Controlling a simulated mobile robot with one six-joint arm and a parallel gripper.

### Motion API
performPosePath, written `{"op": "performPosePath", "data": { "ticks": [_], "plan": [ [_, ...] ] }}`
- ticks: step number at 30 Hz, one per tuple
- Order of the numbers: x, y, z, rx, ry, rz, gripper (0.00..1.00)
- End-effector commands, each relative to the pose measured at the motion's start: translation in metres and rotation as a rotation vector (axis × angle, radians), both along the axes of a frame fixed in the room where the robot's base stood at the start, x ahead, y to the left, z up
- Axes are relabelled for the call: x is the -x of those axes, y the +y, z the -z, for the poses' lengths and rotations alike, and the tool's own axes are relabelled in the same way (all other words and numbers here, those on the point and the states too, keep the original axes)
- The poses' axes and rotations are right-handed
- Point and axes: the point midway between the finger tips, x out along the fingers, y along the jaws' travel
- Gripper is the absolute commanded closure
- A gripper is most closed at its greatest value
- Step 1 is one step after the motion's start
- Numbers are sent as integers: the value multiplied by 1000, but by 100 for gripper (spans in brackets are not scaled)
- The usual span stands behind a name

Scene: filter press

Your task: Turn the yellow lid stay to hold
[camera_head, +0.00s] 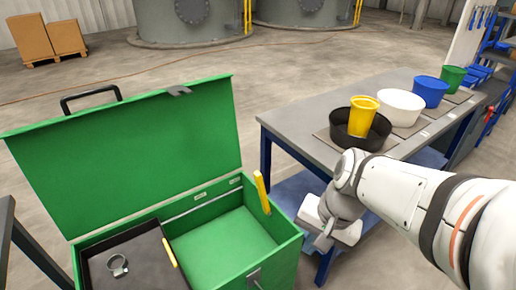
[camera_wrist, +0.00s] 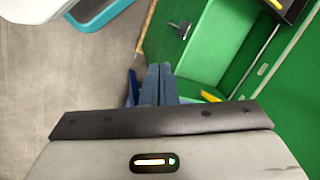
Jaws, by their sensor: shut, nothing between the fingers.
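The green box (camera_head: 290,245) stands open, its lid (camera_head: 130,150) tilted back. The yellow lid stay (camera_head: 262,192) is at the box's right wall near the hinge side, standing nearly upright with its top leaning a little left. A yellow piece that looks like the stay (camera_wrist: 210,96) shows in the wrist view, just right of my fingers and partly hidden by my gripper body. My gripper (camera_wrist: 160,70) is shut and empty, apart from the stay. In the head view my wrist is right of the box, in front of the table; the fingertips are hard to make out there.
A black tray (camera_head: 138,262) with a metal ring clamp (camera_head: 117,265) and a yellow strip (camera_head: 169,252) sits in the box's left part. The grey table (camera_head: 310,105) at right carries a black pan (camera_head: 345,138), a yellow cup (camera_head: 362,117) and several coloured buckets.

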Motion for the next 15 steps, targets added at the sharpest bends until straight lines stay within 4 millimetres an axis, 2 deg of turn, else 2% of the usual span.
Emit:
{"op": "performPosePath", "data": {
  "ticks": [1, 3, 5, 9, 12, 15],
  "plan": [
    [0, 13, 32, -96, 92, 154, 100],
    [-4, 36, 54, -247, 240, 404, 100],
    [-11, 53, 68, -372, 379, 620, 100],
    [-42, 84, 93, -647, 743, 1099, 100],
    [-75, 92, 107, -833, 1031, 1407, 100],
    [-111, 87, 120, -1000, 1315, 1656, 100]
  ]
}}
